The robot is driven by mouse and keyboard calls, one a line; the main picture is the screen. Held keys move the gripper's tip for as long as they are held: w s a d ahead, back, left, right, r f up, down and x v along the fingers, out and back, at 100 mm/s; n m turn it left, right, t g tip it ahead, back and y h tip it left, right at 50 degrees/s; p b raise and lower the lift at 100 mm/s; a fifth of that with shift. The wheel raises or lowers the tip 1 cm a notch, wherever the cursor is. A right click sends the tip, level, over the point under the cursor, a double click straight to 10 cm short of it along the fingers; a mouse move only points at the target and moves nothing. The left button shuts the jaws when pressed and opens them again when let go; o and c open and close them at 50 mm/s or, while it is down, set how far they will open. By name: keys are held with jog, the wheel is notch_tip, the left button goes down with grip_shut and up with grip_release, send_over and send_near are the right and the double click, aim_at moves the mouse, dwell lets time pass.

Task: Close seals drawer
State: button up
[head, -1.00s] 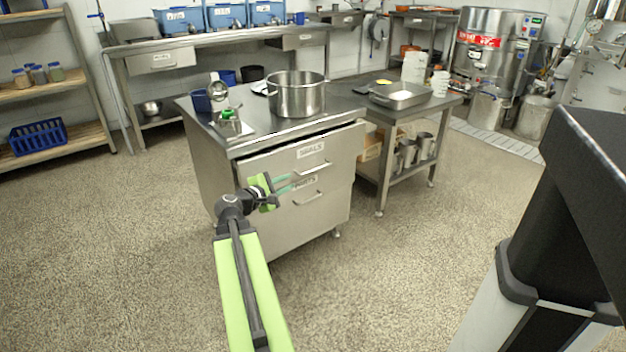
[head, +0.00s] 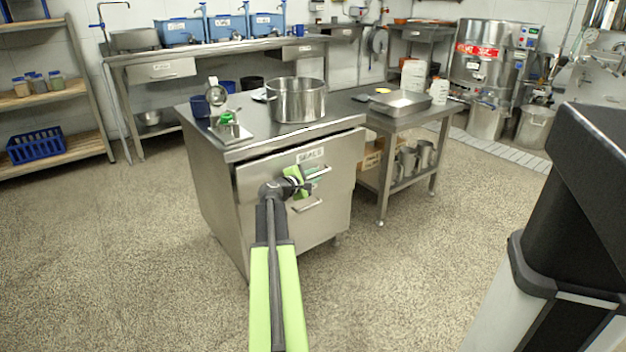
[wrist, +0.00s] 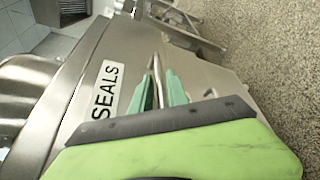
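The seals drawer (head: 265,170) is the upper drawer of the steel cabinet, with a SEALS label (head: 310,155). Its front stands a little out from the cabinet body, with a dark gap along its top edge. My gripper (head: 311,178) is at its bar handle (head: 321,172). In the wrist view, the green fingers of my gripper (wrist: 160,84) lie on either side of the handle (wrist: 156,68), with space showing between them, so it looks open. The SEALS label (wrist: 109,89) is left of the fingers. Contact with the handle cannot be made out.
A lower drawer with its own handle (head: 307,206) is closed below. A steel pot (head: 297,100) and a small stand with a green part (head: 227,122) are on the cabinet top. A side table (head: 400,125) adjoins at right. Floor (head: 140,250) in front is clear.

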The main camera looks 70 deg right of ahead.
grip_shut()
jog(key=shift+w, duration=0.1)
dwell(1.3)
